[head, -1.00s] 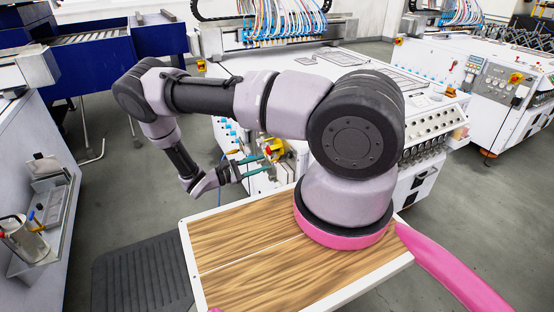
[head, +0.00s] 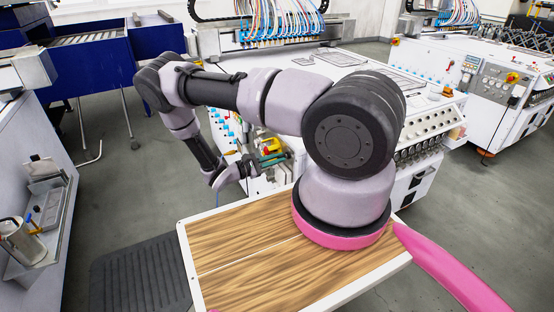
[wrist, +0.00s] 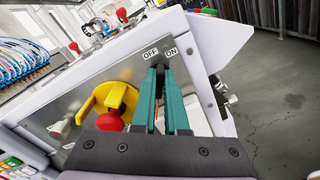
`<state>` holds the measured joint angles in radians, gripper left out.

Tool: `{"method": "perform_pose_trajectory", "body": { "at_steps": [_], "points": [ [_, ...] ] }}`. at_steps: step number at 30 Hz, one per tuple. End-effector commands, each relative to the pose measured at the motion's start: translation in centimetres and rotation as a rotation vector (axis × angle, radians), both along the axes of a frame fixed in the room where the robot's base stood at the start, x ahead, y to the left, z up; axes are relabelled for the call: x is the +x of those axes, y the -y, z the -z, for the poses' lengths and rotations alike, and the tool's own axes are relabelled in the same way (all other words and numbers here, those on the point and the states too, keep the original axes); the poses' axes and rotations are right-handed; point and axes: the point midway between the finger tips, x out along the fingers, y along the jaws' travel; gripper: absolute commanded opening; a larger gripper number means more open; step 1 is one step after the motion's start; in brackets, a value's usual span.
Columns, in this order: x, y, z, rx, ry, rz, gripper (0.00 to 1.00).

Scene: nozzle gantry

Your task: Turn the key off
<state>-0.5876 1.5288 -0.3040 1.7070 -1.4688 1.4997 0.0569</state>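The panel's OFF and ON labels (wrist: 161,52) show in the wrist view, just beyond my fingertips. I cannot make out the key clearly; the fingertips cover the spot just below the labels. My gripper (wrist: 160,72) has two teal fingers close together with a narrow dark gap between them. Whether they are shut on the key I cannot tell. In the head view my gripper (head: 273,159) is at the front left corner of the white machine (head: 330,85), its fingers pointing at the panel.
A red knob on a yellow mount (wrist: 112,108) sits on the panel just left of my fingers. A smaller red button (wrist: 74,47) is farther left. Grey floor (wrist: 275,100) is clear to the right. The wooden tabletop (head: 250,270) is bare.

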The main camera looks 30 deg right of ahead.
Motion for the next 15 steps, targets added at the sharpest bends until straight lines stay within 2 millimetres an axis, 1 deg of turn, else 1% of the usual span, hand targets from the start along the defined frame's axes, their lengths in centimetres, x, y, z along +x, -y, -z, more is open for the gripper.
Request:
{"method": "perform_pose_trajectory", "body": {
  "at_steps": [8,15],
  "points": [
    [0.04,-0.04,-0.03,-0.001,-0.013,-0.001,0.0],
    [0.07,-0.09,-0.03,-0.005,-0.115,-0.002,0.0]
  ]
}}
